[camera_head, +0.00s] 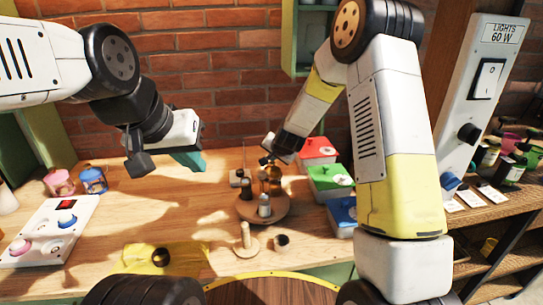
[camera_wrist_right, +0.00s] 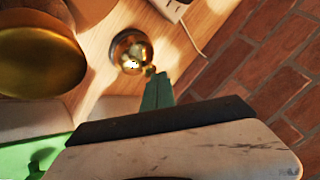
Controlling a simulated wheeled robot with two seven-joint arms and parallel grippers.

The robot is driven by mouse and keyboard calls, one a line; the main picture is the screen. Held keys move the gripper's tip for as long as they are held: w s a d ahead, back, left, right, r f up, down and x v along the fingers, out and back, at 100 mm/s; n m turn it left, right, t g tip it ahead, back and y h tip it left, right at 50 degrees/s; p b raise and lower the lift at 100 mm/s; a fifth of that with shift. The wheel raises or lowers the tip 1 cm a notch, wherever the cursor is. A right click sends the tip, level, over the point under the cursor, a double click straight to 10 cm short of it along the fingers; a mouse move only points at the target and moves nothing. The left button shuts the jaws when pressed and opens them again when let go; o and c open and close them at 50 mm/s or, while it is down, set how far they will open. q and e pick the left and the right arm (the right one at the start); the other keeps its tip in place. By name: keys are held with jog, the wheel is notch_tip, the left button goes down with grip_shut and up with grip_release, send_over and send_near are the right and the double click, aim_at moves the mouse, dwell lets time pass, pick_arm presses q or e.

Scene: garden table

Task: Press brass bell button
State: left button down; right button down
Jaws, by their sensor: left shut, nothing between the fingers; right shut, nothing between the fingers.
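In the right wrist view, the brass bell (camera_wrist_right: 131,50) is a shiny round dome standing on the wooden table. A small brass knob (camera_wrist_right: 149,70) shows at its edge, beside the green fingertips of my right gripper (camera_wrist_right: 154,80). The fingers are shut and empty; I cannot tell whether they touch the knob. In the head view, my right gripper (camera_head: 268,160) is over the back of the table, behind the round wooden tray, and I cannot make out the bell there. My left gripper (camera_head: 190,160) is shut and empty, above the table at left, with teal fingers.
The round wooden tray (camera_head: 281,208) holds several bottles. Red (camera_head: 318,148), green (camera_head: 331,178) and blue-lidded (camera_head: 343,212) boxes stand right of it. A white button panel (camera_head: 52,230) and two jars are at left. A brick wall (camera_head: 210,65) closes the back.

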aim_at(273, 164)
jog(key=shift+r, duration=0.35)
jog(key=shift+r, duration=3)
